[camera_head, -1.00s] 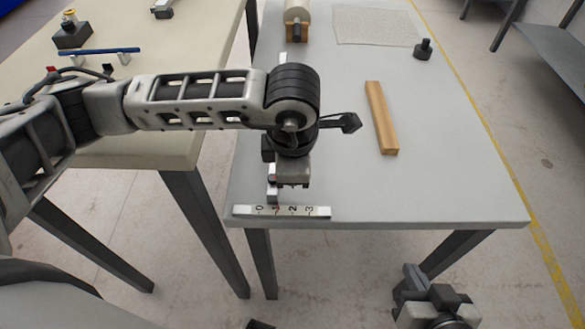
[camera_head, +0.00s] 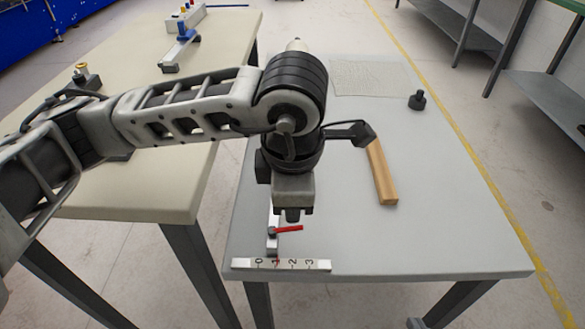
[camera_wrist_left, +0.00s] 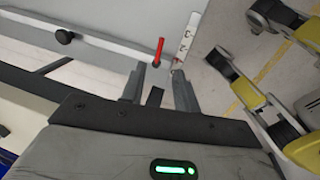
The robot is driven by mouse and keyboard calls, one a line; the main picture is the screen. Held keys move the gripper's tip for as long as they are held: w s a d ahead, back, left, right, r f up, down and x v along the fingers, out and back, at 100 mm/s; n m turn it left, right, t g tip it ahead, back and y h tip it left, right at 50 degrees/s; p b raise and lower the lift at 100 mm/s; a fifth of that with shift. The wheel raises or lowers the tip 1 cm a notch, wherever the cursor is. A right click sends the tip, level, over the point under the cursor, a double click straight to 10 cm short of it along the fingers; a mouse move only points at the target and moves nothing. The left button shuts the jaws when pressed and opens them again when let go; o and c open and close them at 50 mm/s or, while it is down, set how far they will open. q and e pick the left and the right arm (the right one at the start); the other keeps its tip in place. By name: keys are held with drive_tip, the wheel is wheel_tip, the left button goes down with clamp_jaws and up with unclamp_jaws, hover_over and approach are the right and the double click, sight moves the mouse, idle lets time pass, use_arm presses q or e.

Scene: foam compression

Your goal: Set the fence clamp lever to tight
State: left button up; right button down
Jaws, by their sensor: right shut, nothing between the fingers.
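The fence clamp's small red lever (camera_head: 288,229) sits on a pale bar near the table's front edge, pointing right in the head view. A white scale strip marked 0 to 3 (camera_head: 243,264) lies in front of it. My left gripper (camera_head: 292,215) points down just behind the lever. In the left wrist view the lever (camera_wrist_left: 159,49) stands beyond the open fingers (camera_wrist_left: 160,82), nothing held between them; the scale strip (camera_wrist_left: 188,40) is to its right. I cannot tell whether a finger touches the lever.
A wooden block (camera_head: 382,175) lies on the grey table (camera_head: 440,225). A black knobbed weight (camera_head: 417,100) and a textured mat (camera_head: 370,78) are at the back. A cream table (camera_head: 190,190) stands left. The table's right side is clear.

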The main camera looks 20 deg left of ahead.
use_arm(q)
wheel_tip(320, 180, up, 7)
drive_tip(key=s, duration=0.1)
drive_tip(key=shift+d+f, duration=0.15)
drive_tip(key=shift+d, duration=0.05)
drive_tip(key=shift+s, duration=0.15)
